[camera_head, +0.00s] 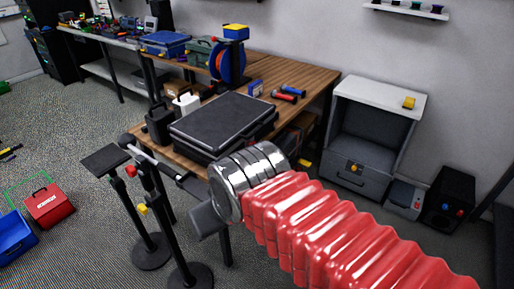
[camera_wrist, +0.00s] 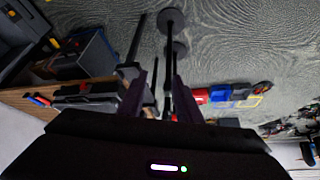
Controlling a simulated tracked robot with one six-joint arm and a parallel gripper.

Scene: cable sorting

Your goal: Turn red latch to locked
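No part can be clearly made out as the red latch. A small red part (camera_head: 131,171) sits on a black post stand (camera_head: 160,205) in the head view, with a yellow part (camera_head: 143,209) lower down; whether the red part is the latch I cannot tell. My gripper (camera_wrist: 160,82) shows in the wrist view with its two dark fingers apart and nothing seen held between them. Dark posts with round bases stand beyond the fingers. In the head view my arm reaches toward the stands, beside the front of the bench. Its wrist partly hides this area.
A wooden workbench (camera_head: 310,80) carries a black case (camera_head: 225,120), a blue cable reel (camera_head: 229,62) and screwdrivers. A grey cabinet (camera_head: 372,135) stands right. A red toolbox (camera_head: 50,205) and blue bin (camera_head: 14,238) lie left on otherwise fairly open floor.

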